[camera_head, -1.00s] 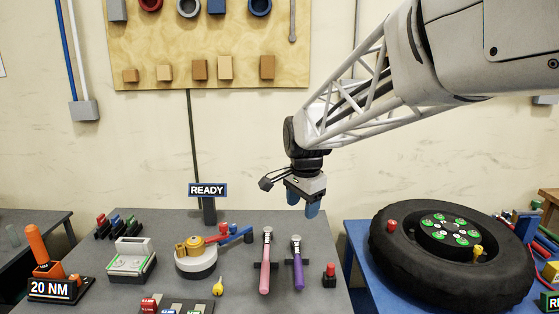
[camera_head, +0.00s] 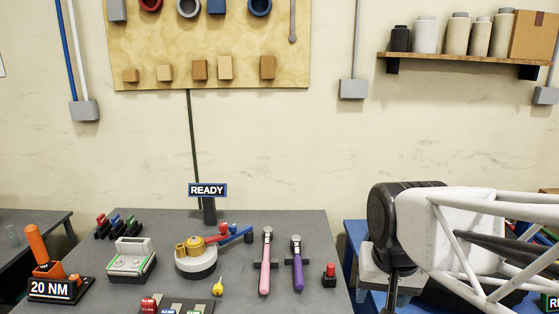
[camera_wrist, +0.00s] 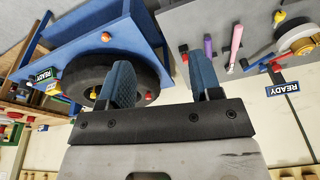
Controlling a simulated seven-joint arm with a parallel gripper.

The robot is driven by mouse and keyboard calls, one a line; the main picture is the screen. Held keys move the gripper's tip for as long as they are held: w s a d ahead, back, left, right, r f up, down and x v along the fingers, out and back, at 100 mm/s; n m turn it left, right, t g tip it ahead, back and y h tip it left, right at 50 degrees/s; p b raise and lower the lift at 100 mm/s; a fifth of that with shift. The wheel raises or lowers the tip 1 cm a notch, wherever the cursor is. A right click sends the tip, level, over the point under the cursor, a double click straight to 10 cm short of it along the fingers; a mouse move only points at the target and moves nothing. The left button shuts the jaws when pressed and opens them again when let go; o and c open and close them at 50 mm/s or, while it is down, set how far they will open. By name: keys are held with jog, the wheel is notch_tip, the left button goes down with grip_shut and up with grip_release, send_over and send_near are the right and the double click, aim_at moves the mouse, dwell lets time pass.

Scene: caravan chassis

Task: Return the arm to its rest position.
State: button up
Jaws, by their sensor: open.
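My gripper shows in the wrist view (camera_wrist: 165,88) with its two blue fingers apart and nothing between them. In the head view my arm is folded at the lower right, in front of the blue table, and the fingers are out of sight there. The wrist view looks back over the scene upside down. The black tyre (camera_wrist: 88,78) on the blue table shows there behind the left finger. In the head view my arm hides most of that tyre.
The grey table (camera_head: 130,220) holds a pink tool (camera_head: 265,265), a purple tool (camera_head: 297,265), a round yellow-and-white device (camera_head: 195,260) and a READY sign (camera_head: 207,190). A shelf (camera_head: 470,61) with canisters hangs at upper right.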

jog(key=s+d+f+n, duration=0.1)
jog(key=s+f+n, duration=0.1)
jog(key=s, duration=0.3)
jog(key=shift+s+d+f, duration=0.2)
jog(key=shift+s+f, duration=0.05)
jog(key=shift+s, duration=0.1)
jog(key=shift+w, duration=0.1)
dwell(2.0)
jog(key=w+a+r, duration=0.3)
jog(key=w, duration=0.5)
jog(key=w+a+r, duration=0.2)
jog(key=w, duration=0.6)
jog(key=m+g, duration=0.2)
jog(key=m, duration=0.1)
send_over(223, 224)
jog(key=f, duration=1.4)
jog(key=shift+s+d+f, duration=0.2)
jog(key=shift+s+f, duration=0.05)
jog(key=shift+w+a+f, duration=0.15)
jog(key=shift+a, duration=0.05)
